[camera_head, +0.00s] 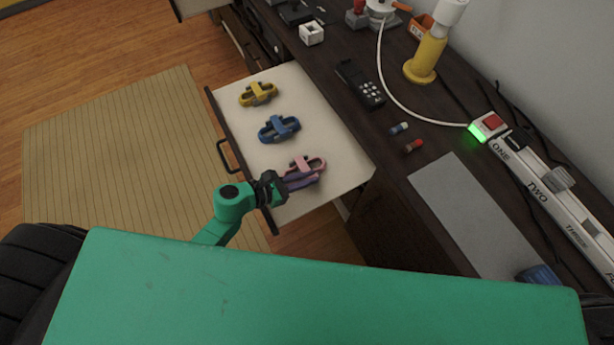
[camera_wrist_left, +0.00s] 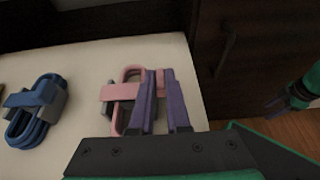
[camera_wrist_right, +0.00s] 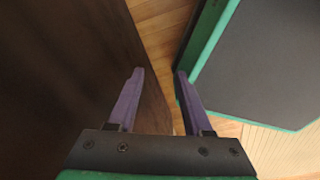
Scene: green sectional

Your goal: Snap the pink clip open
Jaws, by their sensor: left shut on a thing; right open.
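The pink clip (camera_head: 308,164) lies in the open drawer (camera_head: 322,118), nearest my body of a row of clips. In the left wrist view, the pink clip (camera_wrist_left: 120,93) shows a pink loop and crossbar with dark grey parts. My left gripper (camera_head: 291,179) reaches in from the left. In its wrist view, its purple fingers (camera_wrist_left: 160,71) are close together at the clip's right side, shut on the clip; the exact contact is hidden. My right gripper (camera_wrist_right: 158,70) is open and empty beside a dark wooden panel.
A blue clip (camera_head: 279,129) and a yellow clip (camera_head: 258,94) lie farther along the drawer. The dark desk (camera_head: 405,165) beside it holds a phone (camera_head: 360,84), a yellow lamp (camera_head: 427,55) and a power strip (camera_head: 545,188). My right gripper also shows near the left wrist view's right edge.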

